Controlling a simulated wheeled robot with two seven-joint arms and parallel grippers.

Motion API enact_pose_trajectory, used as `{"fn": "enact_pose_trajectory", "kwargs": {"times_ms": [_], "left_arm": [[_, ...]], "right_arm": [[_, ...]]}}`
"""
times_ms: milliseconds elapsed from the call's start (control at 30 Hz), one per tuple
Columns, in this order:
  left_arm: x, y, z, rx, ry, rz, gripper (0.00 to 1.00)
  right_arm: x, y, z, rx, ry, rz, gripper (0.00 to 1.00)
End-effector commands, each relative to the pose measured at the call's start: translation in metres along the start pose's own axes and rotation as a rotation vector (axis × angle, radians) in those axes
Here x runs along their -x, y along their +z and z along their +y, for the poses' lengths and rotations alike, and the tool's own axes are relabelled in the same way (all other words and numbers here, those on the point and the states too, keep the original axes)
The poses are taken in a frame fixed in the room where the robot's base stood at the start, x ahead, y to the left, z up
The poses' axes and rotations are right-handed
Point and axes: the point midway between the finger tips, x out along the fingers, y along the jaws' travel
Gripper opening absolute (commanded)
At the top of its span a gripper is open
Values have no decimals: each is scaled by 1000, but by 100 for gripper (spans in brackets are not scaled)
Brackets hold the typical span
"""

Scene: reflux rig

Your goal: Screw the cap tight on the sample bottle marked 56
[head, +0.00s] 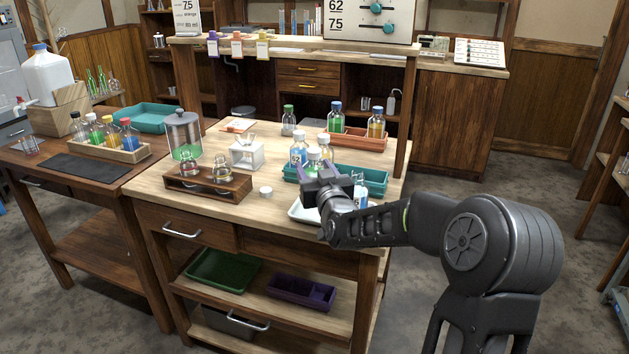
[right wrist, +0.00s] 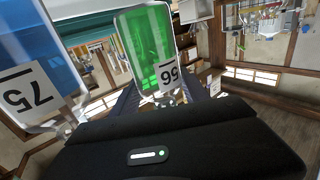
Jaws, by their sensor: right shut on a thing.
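The sample bottle marked 56 (right wrist: 150,48) holds green liquid; in the right wrist view it shows upside down. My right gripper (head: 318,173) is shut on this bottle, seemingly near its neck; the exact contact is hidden. In the head view only the bottle's pale top and some green show behind the gripper, at the teal tray. I cannot tell whether that top is capped. A small white cap (head: 265,191) lies loose on the table, left of the gripper. My left gripper is not in view.
A blue bottle marked 75 (right wrist: 30,70) stands close beside my right gripper. Other bottles (head: 298,150) crowd the teal tray (head: 376,180). A wooden rack (head: 207,186) with flasks stands left of the cap. The table front around the cap is clear.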

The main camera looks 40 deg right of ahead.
Motion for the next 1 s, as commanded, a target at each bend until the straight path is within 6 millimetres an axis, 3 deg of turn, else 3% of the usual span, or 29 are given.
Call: {"fn": "enact_pose_trajectory", "kwargs": {"times_ms": [200,633,667,900,1000], "left_arm": [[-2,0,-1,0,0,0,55],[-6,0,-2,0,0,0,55],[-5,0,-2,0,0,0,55],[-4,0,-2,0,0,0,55],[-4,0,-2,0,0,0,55]], "right_arm": [[0,27,0,-1,0,0,0],[0,32,0,0,0,3,0],[0,33,0,-1,0,0,55],[0,32,0,-1,0,-1,74],[0,32,0,-1,0,-1,75]]}}
